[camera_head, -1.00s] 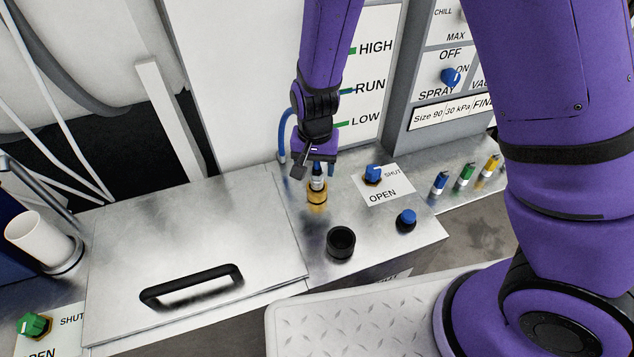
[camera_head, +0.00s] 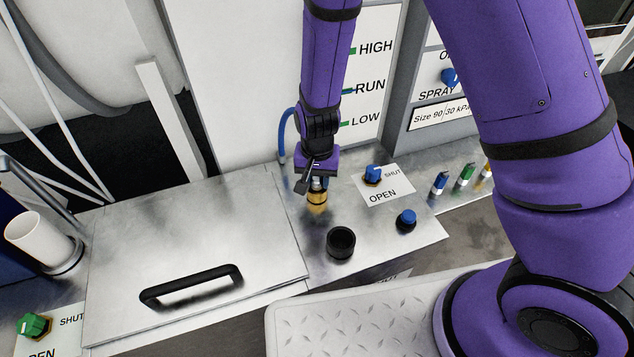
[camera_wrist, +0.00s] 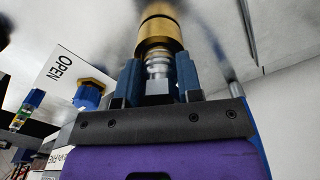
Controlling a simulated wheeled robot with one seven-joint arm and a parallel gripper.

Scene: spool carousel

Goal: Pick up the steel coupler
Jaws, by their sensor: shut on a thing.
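The steel coupler (camera_wrist: 157,66) is a small silvery stepped piece, seen between the two blue fingers of my gripper (camera_wrist: 158,78) in the wrist view. My gripper is shut on it. The coupler sits at the brass fitting (camera_wrist: 160,30); whether it is still joined to the fitting I cannot tell. In the head view my gripper (camera_head: 318,184) points down right above the brass fitting (camera_head: 316,198), which stands upright on the steel deck. The fingers hide most of the coupler there.
A blue valve knob (camera_head: 373,173) on an OPEN/SHUT label stands close to the right. A black cup (camera_head: 341,242) and a blue button (camera_head: 406,220) are in front. A lid with a black handle (camera_head: 192,286) lies left. A blue hose (camera_head: 283,137) rises behind.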

